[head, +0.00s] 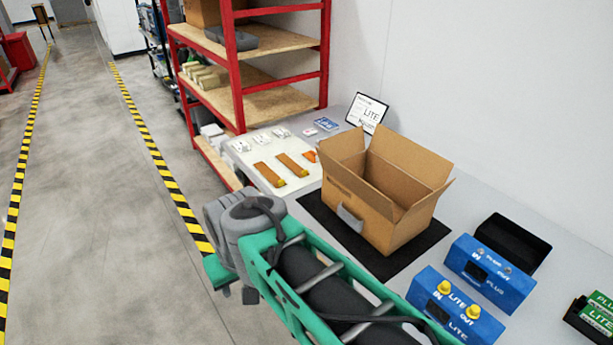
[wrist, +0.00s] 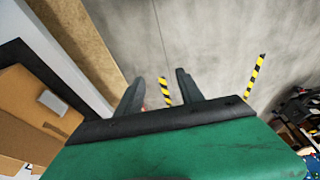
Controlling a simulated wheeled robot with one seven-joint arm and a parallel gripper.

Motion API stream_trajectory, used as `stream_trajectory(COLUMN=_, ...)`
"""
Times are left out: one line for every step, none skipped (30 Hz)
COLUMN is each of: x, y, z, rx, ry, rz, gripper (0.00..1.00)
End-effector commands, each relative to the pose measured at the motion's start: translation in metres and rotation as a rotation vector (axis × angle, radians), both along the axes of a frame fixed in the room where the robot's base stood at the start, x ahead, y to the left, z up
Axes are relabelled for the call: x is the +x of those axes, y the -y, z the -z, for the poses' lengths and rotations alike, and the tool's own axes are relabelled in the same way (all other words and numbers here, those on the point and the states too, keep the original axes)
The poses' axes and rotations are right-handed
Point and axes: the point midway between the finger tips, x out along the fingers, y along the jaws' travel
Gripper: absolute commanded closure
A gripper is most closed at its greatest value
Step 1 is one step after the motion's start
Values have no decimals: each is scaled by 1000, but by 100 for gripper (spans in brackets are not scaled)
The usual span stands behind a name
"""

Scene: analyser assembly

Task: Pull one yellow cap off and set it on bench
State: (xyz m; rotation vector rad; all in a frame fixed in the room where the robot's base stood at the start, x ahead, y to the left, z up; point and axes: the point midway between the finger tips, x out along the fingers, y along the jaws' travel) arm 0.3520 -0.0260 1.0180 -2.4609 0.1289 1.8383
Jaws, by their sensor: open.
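Two yellow caps, one (head: 444,287) by the word IN and one (head: 473,311) by OUT, sit on top of the blue LITE analyser (head: 446,318) at the front of the bench. The bench (head: 330,268) runs along the wall. My gripper's two fingers show in the wrist view (wrist: 158,90), apart with nothing between them, pointing over the floor. In the head view my arm reaches across the lower middle, and the gripper end is left of the bench, well away from the caps. My arm passes close to the front of the LITE analyser.
An open cardboard box (head: 365,200) stands on a black mat (head: 320,214). A second blue analyser (head: 490,272) without yellow caps and a black tray (head: 515,243) stand behind. Green boxes (head: 600,310) are at far right. A red shelf (head: 238,60) stands at the bench's far end.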

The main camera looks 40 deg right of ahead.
Motion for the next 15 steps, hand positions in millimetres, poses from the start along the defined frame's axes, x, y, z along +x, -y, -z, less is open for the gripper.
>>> stream_trajectory(x=3, y=28, z=0, rx=8, ry=-15, rz=115, gripper=55)
stream_trajectory(x=4, y=47, z=-1, rx=16, ry=-27, rz=191, gripper=55)
stream_trajectory(x=3, y=75, z=-3, rx=28, ry=-42, rz=307, gripper=55)
stream_trajectory(x=0, y=98, z=-4, rx=38, ry=-54, rz=398, gripper=55)
stream_trajectory(x=-4, y=120, z=-5, rx=49, ry=-65, rz=489, gripper=55)
stream_trajectory(x=-13, y=150, z=-6, rx=64, ry=-80, rz=609, gripper=55)
stream_trajectory(x=-21, y=172, z=-7, rx=76, ry=-89, rz=700, gripper=55)
stream_trajectory(x=-31, y=194, z=-7, rx=88, ry=-98, rz=790, gripper=55)
stream_trajectory(x=-47, y=222, z=-7, rx=107, ry=-111, rz=910, gripper=55)
stream_trajectory(x=-61, y=243, z=-7, rx=120, ry=-119, rz=999, gripper=55)
stream_trajectory(x=-76, y=262, z=-7, rx=135, ry=-126, rz=1089, gripper=55)
stream_trajectory(x=-100, y=287, z=-6, rx=156, ry=-136, rz=1209, gripper=55)
stream_trajectory(x=-119, y=304, z=-5, rx=172, ry=-144, rz=1299, gripper=55)
stream_trajectory(x=-139, y=320, z=-4, rx=188, ry=-149, rz=1384, gripper=55)
stream_trajectory(x=-165, y=337, z=-2, rx=210, ry=-157, rz=1491, gripper=55)
